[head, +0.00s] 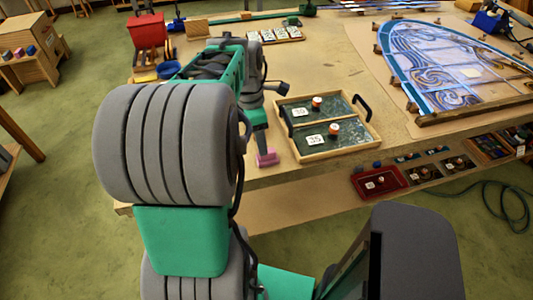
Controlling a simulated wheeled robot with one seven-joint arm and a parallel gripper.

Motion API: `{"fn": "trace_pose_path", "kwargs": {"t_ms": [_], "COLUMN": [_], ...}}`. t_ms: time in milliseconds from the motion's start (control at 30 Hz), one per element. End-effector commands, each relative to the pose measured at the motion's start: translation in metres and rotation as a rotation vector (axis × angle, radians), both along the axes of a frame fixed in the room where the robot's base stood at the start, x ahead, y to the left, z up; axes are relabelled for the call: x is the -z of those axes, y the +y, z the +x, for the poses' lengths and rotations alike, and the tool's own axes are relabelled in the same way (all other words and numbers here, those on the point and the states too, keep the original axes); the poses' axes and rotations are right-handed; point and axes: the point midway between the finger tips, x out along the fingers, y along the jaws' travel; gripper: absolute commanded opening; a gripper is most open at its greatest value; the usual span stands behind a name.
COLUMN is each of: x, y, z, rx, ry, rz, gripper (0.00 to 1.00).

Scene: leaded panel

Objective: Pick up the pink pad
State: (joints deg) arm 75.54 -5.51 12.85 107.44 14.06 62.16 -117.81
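The pink pad (267,159) is a small pink block near the front edge of the wooden table, left of the tray with dark green panels. My gripper (262,146) is at the end of my green and grey arm, pointing down directly over the pad.
The wooden tray (346,150) with dark panels, numbered cards and small jars is close on the right. The leaded panel (455,62) lies further right. A red bin (147,31) and a blue bowl (168,70) are at the back left.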

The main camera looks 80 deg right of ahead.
Motion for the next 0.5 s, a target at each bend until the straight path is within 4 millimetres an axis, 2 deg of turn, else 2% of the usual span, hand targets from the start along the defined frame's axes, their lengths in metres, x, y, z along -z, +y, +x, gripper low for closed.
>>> {"fn": "trace_pose_path", "kwargs": {"t_ms": [33, 100, 333, 500], "x": [0.002, 0.009, 0.04, 0.07], "y": [-0.003, -0.004, -0.006, -0.009], "z": [-0.009, -0.014, -0.018, -0.023], "rx": [-0.006, -0.014, -0.016, -0.016], "ry": [0.004, 0.007, 0.007, 0.006], "rz": [0.008, 0.012, 0.013, 0.013], "gripper": [0.66, 0.66, 0.66, 0.66]}}
